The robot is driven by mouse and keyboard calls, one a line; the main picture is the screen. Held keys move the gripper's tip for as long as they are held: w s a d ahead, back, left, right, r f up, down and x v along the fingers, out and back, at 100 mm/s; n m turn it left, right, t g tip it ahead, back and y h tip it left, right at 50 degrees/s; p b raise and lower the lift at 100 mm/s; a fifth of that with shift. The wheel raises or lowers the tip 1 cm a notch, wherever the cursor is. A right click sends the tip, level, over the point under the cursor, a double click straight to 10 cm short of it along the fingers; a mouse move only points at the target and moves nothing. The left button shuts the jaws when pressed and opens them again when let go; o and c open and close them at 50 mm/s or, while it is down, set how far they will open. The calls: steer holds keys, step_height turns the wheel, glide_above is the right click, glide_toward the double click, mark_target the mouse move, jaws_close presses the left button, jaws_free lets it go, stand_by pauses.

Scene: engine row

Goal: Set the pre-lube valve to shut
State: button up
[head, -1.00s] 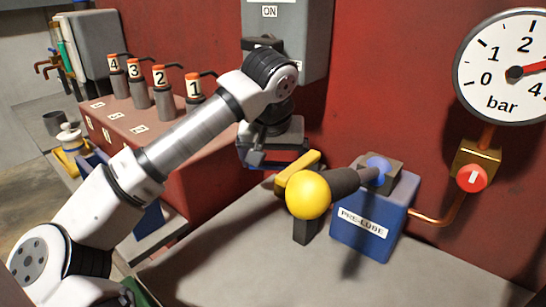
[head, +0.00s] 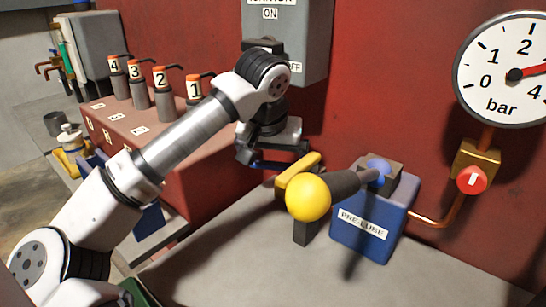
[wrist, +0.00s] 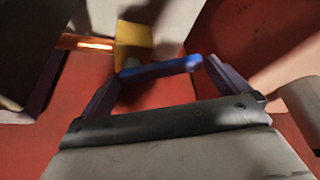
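In the wrist view, a blue lever (wrist: 160,68) sits against a brass block (wrist: 133,45), with a copper pipe running left from it. My gripper (wrist: 165,90) has its two dark purple fingers apart, one on each side of the lever. I cannot tell whether either finger touches it. In the head view, my gripper (head: 272,160) is near the red wall, left of the blue box labelled PRE-LUBE (head: 368,222). The valve there is mostly hidden by my gripper and the yellow ball.
A yellow ball (head: 308,197) on a dark lever stands in front of the PRE-LUBE box. A pressure gauge (head: 505,70) and a red knob (head: 472,179) are at right. Numbered levers (head: 165,95) stand at left. The grey bench front is clear.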

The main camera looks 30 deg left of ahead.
steer(key=v, duration=0.7)
steer(key=shift+r, duration=0.25)
steer(key=shift+c, duration=0.3)
